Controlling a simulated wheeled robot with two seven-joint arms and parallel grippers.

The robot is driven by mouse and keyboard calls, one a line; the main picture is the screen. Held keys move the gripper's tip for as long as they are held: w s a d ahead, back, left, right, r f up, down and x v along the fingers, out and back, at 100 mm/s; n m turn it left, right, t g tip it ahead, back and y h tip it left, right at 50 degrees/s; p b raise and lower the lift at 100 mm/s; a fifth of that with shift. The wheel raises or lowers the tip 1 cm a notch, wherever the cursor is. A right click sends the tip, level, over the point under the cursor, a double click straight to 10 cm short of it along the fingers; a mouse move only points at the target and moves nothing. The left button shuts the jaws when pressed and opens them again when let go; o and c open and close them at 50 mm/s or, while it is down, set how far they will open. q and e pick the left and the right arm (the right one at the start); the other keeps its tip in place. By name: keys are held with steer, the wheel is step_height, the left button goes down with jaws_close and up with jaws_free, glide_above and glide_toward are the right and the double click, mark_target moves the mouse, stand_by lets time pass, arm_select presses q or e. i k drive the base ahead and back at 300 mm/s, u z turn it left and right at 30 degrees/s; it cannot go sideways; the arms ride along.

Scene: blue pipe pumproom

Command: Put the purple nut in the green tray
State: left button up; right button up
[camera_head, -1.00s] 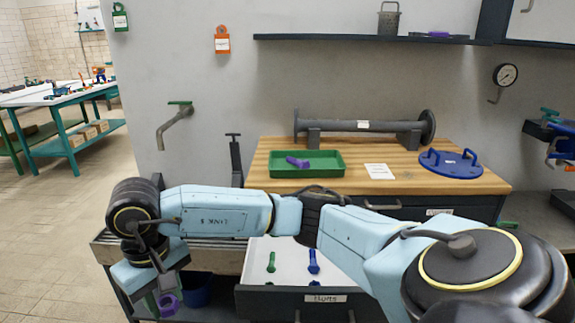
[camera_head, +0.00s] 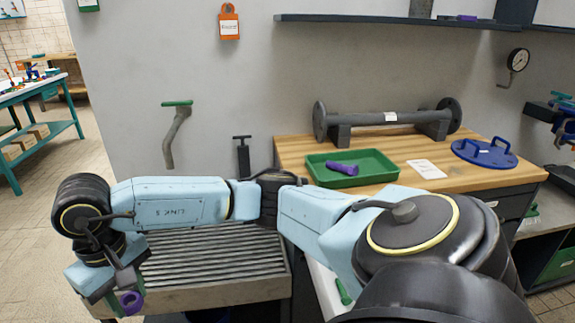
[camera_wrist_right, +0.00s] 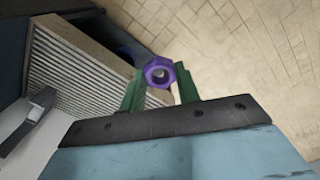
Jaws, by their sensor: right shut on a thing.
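The purple nut (camera_head: 130,302) is held at the tip of my right gripper (camera_head: 122,294), low at the left of the head view. In the right wrist view the hexagonal nut (camera_wrist_right: 159,73) sits between the two green fingers, which are shut on it. The green tray (camera_head: 381,174) lies on the wooden workbench at the right, apart from the nut. A purple bolt-like piece (camera_head: 342,168) is in the tray. My right arm reaches across the picture in front of the bench. My left gripper is not in view.
A grey slatted surface (camera_head: 205,264) is below my arm. The wooden bench top (camera_head: 296,150) also holds a dark flanged pipe (camera_head: 385,119), a white card (camera_head: 427,169) and a blue disc with handles (camera_head: 484,153). An open drawer with a green piece (camera_head: 343,291) is partly hidden by my arm.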

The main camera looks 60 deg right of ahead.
mark_target(369, 170)
steer(key=z, duration=1.95)
steer(key=i, duration=0.5)
